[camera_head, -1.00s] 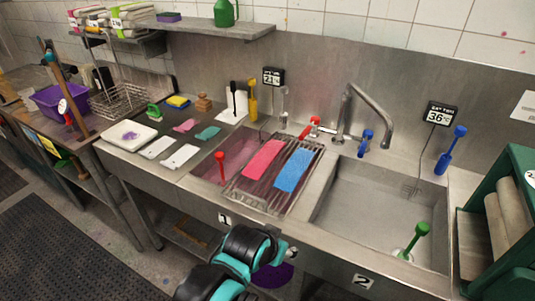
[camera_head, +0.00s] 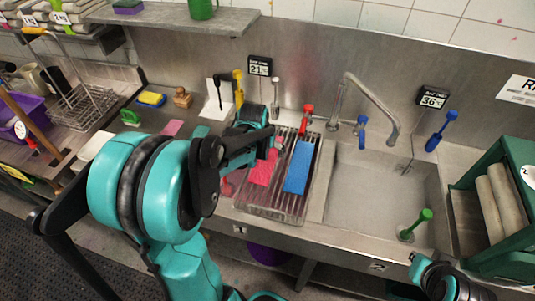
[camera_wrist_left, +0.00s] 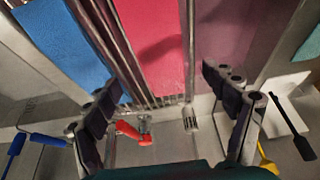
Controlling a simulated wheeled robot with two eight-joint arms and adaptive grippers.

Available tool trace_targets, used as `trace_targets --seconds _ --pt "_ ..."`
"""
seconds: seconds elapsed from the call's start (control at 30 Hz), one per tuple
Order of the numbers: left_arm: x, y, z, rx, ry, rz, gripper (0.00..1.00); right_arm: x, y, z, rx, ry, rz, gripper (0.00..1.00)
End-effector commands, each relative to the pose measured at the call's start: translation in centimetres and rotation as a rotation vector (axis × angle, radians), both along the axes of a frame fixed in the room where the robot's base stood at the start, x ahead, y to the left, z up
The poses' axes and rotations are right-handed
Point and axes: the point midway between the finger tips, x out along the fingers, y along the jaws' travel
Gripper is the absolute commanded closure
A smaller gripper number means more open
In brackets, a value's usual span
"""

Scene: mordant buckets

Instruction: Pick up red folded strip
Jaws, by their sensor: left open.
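The red strip (camera_head: 263,171) lies flat on a metal rack over the left sink basin, partly hidden by my left arm in the head view. A blue strip (camera_head: 298,166) lies to its right on the same rack. My left gripper (camera_head: 268,140) is over the back part of the red strip. In the left wrist view the red strip (camera_wrist_left: 150,40) shows beyond and between the two spread fingers of my left gripper (camera_wrist_left: 163,88), with nothing held. The blue strip (camera_wrist_left: 68,45) is to its left there. Of my right arm only a piece shows at the lower right; its fingers cannot be seen.
A red-handled tap (camera_head: 306,116) and a signboard (camera_head: 259,66) stand behind the rack. The right basin (camera_head: 375,190) holds a green-handled brush (camera_head: 420,220). A green crate (camera_head: 500,200) with rolls stands at the right.

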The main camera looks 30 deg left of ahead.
Motion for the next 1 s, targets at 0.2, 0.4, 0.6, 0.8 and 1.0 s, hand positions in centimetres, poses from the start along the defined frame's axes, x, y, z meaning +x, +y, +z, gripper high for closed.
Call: trace_targets --seconds 0.2,0.4,0.6,0.8,1.0 --pt "1.1 0.3 -3.3 0.000 -0.001 0.000 0.16 0.0 0.0 -1.7 0.000 0.000 0.000 1.00" --pt "1.9 0.5 -5.3 0.001 -0.001 -0.001 0.16 0.0 0.0 -2.5 0.000 0.000 0.000 1.00" --pt "2.0 0.5 -5.3 0.001 -0.001 -0.001 0.16 0.0 0.0 -2.4 0.000 0.000 0.000 1.00" --pt "2.0 0.5 -5.3 0.000 -0.001 0.000 0.52 0.0 0.0 -2.4 0.000 0.000 0.000 1.00" --pt "2.0 0.5 -5.3 0.000 -0.001 0.000 0.65 0.0 0.0 -2.4 0.000 0.000 0.000 1.00"
